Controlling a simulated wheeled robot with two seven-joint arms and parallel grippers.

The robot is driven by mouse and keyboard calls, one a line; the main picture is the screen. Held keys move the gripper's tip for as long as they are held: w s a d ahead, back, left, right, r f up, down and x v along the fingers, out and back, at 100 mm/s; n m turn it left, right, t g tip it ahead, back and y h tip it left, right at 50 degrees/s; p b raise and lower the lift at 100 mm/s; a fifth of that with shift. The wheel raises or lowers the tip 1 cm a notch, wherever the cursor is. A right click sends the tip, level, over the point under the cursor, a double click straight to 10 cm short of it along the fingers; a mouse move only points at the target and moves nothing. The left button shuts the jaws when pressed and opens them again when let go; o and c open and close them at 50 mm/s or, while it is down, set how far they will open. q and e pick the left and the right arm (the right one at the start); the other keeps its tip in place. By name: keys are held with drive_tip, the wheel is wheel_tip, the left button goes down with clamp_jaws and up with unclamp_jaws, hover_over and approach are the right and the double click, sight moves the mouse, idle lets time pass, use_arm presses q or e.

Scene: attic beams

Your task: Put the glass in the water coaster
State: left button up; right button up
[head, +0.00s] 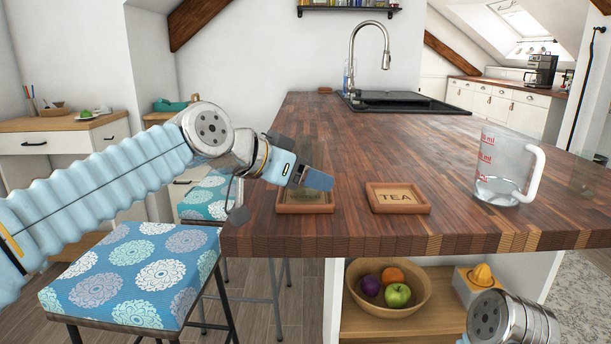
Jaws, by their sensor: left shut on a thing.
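My left gripper (314,180) reaches in from the left over the near left corner of the wooden counter. It is shut, its fingers just above a square wooden coaster (290,209). The coaster's lettering is blurred and partly covered, but it looks like the water coaster. The glass is clear and very hard to make out; it seems to be in my left gripper over this coaster. I cannot tell whether it touches the coaster. My right arm shows only at the bottom right, with its gripper outside the view.
A TEA coaster (398,208) lies to the right. A clear measuring jug (507,172) with red marks stands near the counter's right front. A patterned stool (135,275) stands at left. The counter's middle is clear.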

use_arm(q)
drive_tip(key=shift+f, duration=0.2)
drive_tip(key=o, duration=1.2)
drive_tip(key=shift+s+a+r, duration=0.1)
drive_tip(key=shift+a+r, duration=0.1)
drive_tip(key=shift+r, duration=0.15)
drive_tip(key=v, duration=1.1)
drive_tip(key=shift+s+a+r+b, duration=0.1)
drive_tip(key=shift+s+b, duration=0.15)
drive_tip(key=shift+b, duration=0.05)
